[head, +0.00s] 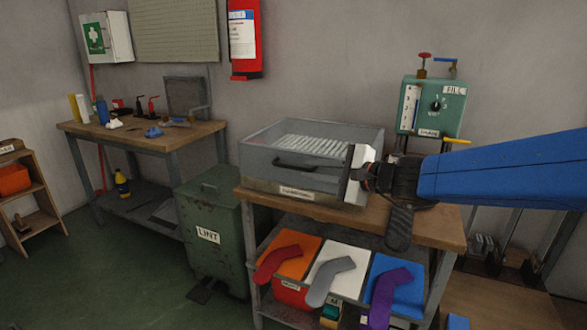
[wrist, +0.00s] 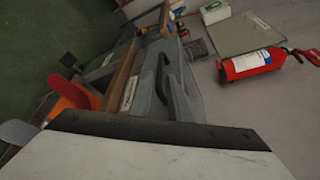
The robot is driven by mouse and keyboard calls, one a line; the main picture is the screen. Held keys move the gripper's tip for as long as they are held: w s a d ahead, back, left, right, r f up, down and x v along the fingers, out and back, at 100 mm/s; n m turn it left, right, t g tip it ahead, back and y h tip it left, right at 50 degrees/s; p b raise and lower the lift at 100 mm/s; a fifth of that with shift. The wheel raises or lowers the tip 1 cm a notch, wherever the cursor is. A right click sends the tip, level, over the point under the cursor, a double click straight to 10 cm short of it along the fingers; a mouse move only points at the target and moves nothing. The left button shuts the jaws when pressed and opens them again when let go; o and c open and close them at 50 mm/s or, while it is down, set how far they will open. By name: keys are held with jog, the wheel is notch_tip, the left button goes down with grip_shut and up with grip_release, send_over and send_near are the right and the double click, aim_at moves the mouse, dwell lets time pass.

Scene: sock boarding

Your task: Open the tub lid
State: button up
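The grey tub (head: 262,178) sits on the wooden bench at the centre of the head view. Pale ribbed contents show through its top, and I cannot tell whether a clear lid covers them. A dark bar handle (head: 300,168) runs along its front; it also shows in the wrist view (wrist: 161,78). My gripper (head: 352,176) is at the tub's right end, with a white plate with a dark edge (wrist: 150,150) at its front. The plate hides part of the tub's right side. The fingers are not clear, and contact with the tub cannot be told.
Orange, white and blue bins (head: 334,262) with sock-shaped pieces are below the bench. A green LINT bin (head: 208,262) stands left. A green gauge box (head: 432,107) is behind my arm. A fire extinguisher (head: 244,40) hangs on the wall.

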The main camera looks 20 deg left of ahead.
aim_at(297, 168)
jog(key=x, duration=0.7)
jog(key=shift+a, duration=0.25)
grip_shut()
